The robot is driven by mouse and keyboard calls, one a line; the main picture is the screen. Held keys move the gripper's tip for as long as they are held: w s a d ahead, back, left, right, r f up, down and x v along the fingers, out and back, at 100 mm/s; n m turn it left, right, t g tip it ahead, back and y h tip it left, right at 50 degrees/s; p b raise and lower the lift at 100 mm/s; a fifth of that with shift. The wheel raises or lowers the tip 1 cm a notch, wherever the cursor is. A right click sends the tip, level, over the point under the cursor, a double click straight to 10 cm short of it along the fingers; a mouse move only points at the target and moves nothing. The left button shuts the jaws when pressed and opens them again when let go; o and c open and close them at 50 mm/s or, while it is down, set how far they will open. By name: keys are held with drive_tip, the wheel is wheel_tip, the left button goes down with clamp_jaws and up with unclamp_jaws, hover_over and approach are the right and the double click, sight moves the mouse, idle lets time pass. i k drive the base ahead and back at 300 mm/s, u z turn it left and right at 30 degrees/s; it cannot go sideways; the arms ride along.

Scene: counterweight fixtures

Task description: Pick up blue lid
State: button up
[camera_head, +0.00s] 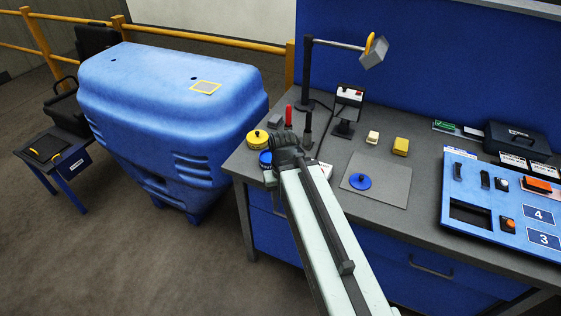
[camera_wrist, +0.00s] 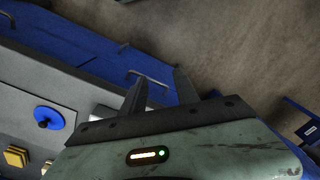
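The blue lid (camera_head: 360,181) is a flat round disc with a small dark knob, lying on a grey mat (camera_head: 392,192) on the workbench. It also shows at the left of the wrist view (camera_wrist: 48,118). My gripper (camera_wrist: 160,78) is open and empty, its two dark fingers apart over the bench's front edge. In the head view my gripper's dark end is left of the lid, clear of it, and its fingers cannot be made out. Another blue round item (camera_head: 265,158) is partly hidden behind my gripper.
A yellow round item (camera_head: 257,137) stands at the bench's left corner, near red and black upright tools (camera_head: 289,116). Yellow blocks (camera_head: 400,146) lie behind the mat. A lamp (camera_head: 373,51) overhangs the back. A blue control panel (camera_head: 505,205) is at right.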

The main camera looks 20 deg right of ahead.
sight(359, 181)
drive_tip(key=k, duration=1.3)
drive_tip(key=u, duration=0.55)
drive_tip(key=i, duration=2.5)
drive_tip(key=z, duration=0.6)
drive_tip(key=k, duration=0.9)
drive_tip(key=z, duration=0.2)
drive_tip(key=i, duration=0.9)
drive_tip(key=u, duration=0.1)
